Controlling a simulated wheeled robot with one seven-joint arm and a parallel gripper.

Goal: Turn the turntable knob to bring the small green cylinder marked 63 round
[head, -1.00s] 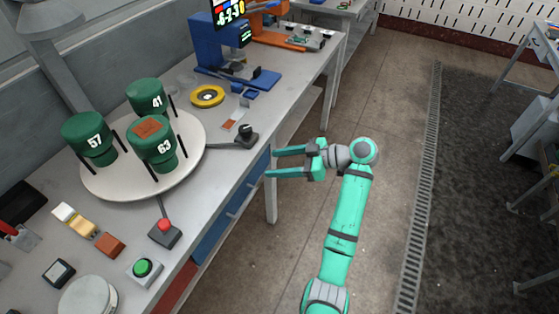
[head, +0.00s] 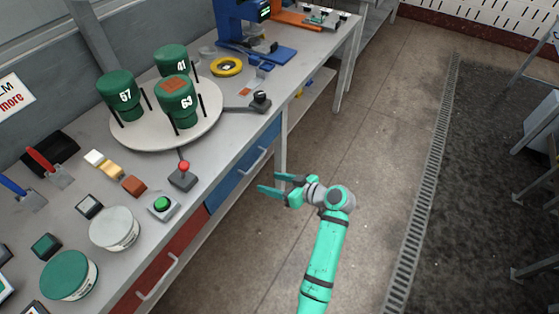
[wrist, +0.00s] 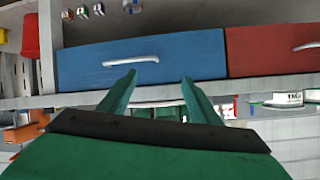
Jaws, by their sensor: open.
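The green cylinder marked 63 (head: 181,106) stands upright on the round white turntable (head: 150,138), at its front right, with a brown square patch on top. Green cylinders marked 57 (head: 121,94) and 41 (head: 171,60) stand on the same turntable, with thin black posts beside them. A black knob (head: 261,98) sits on a lever at the turntable's right. A red-topped knob (head: 184,168) on a dark base stands at its front. My gripper (head: 269,187) is open and empty, beyond the bench's front edge and apart from both knobs. Its fingers also show in the wrist view (wrist: 158,95).
The bench has a blue drawer (head: 243,165) and a red drawer (head: 165,268), both with handles. A green button (head: 162,205), small blocks and round tins (head: 69,275) lie at the front left. A blue machine (head: 240,25) stands behind.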

